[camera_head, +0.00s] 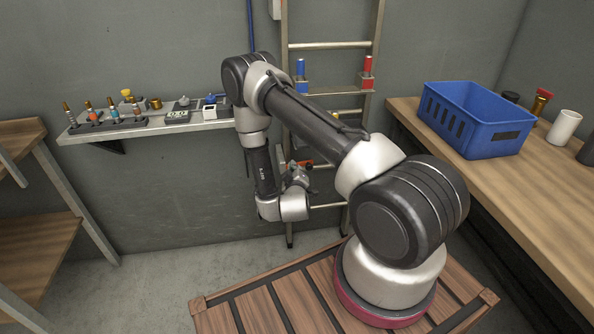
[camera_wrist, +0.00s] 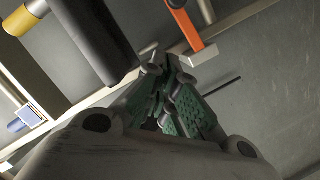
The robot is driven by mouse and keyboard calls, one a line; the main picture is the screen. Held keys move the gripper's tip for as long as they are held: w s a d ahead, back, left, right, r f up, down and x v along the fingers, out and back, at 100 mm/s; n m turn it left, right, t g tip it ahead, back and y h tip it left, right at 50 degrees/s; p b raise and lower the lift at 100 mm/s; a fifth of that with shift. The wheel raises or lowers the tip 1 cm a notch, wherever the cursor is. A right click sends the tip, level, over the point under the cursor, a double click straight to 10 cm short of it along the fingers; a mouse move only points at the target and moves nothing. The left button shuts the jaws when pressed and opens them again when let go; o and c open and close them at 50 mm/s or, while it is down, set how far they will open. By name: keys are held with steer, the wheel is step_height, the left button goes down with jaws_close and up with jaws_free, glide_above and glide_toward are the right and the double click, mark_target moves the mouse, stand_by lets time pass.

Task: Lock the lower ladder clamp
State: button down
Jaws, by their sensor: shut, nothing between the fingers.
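The ladder (camera_head: 330,45) leans against the grey wall behind my arm. At its lower part, a clamp with an orange-red lever (camera_head: 303,163) shows just beyond my gripper (camera_head: 299,174). In the wrist view, the orange lever (camera_wrist: 186,28) ends in a grey metal block (camera_wrist: 200,56), near a pale ladder rail. My gripper (camera_wrist: 160,75) shows there with its green-padded fingers together and empty, tips close to the lever's metal end. I cannot tell whether they touch it. Much of the clamp is hidden by my gripper and arm.
A red cylinder (camera_head: 368,66) and a blue cylinder (camera_head: 301,69) stand in holders higher on the ladder. A wall shelf (camera_head: 150,128) with small tools is at left. A blue crate (camera_head: 478,118) sits on the right bench (camera_head: 535,165). In the wrist view, a dark cylinder (camera_wrist: 98,38) is close at left.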

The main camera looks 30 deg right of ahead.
mark_target(302, 164)
steer(key=shift+w+d+f, duration=0.7)
steer(key=shift+w+d, duration=0.35)
steer(key=shift+w+d+f, duration=0.75)
steer(key=shift+w+d, duration=0.25)
steer(key=shift+w, duration=0.05)
steer(key=shift+w+d+f, duration=0.7)
steer(key=shift+w+d, duration=0.35)
steer(key=shift+s+d+f, duration=0.2)
steer(key=shift+d+f, duration=0.3)
steer(key=shift+f, duration=0.3)
